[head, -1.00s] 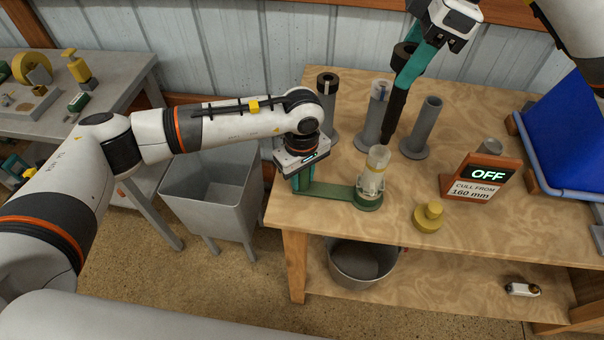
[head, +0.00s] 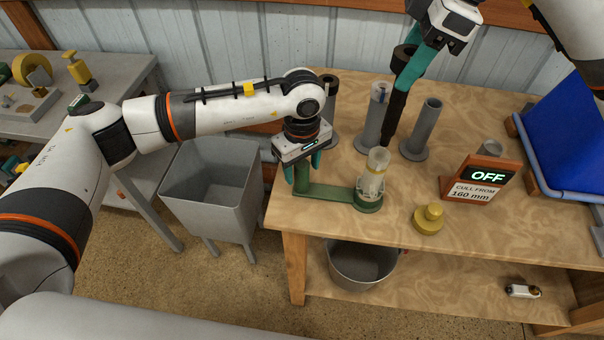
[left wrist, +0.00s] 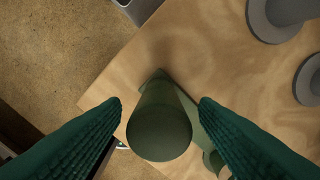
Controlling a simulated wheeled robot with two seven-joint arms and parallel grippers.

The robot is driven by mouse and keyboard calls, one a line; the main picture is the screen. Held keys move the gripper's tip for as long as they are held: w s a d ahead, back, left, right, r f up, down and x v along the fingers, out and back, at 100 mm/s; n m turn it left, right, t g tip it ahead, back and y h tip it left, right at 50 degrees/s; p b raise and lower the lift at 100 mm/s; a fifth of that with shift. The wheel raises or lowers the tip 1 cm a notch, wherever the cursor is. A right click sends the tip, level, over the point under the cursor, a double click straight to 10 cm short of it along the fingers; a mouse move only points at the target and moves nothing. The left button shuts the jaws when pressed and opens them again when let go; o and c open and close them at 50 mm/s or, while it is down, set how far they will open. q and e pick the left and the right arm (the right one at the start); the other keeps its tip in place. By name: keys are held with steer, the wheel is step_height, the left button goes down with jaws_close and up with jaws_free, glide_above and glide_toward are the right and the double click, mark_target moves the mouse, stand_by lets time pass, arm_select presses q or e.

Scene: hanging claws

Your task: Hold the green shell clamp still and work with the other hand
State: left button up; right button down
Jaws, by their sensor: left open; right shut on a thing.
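The green shell clamp (head: 335,193) lies on the wooden table near its front left corner. It has a round post at its left end and a cup at its right end. A clear tube (head: 376,170) stands upright in that cup. In the left wrist view the green post (left wrist: 160,125) shows between my two teal fingers, with gaps on both sides. My left gripper (head: 302,168) is open over the post. My right gripper (head: 406,78) is shut on a slim black tool (head: 394,120), held pointing down among the grey stands.
Grey tube stands (head: 428,130) stand behind the clamp. A blue tray (head: 575,135) is far right. A grey bin (head: 210,190) stands left of the table.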

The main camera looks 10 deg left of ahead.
arm_select(q)
step_height(320, 180, up, 8)
steer(key=shift+f, duration=0.1)
stand_by(0.6)
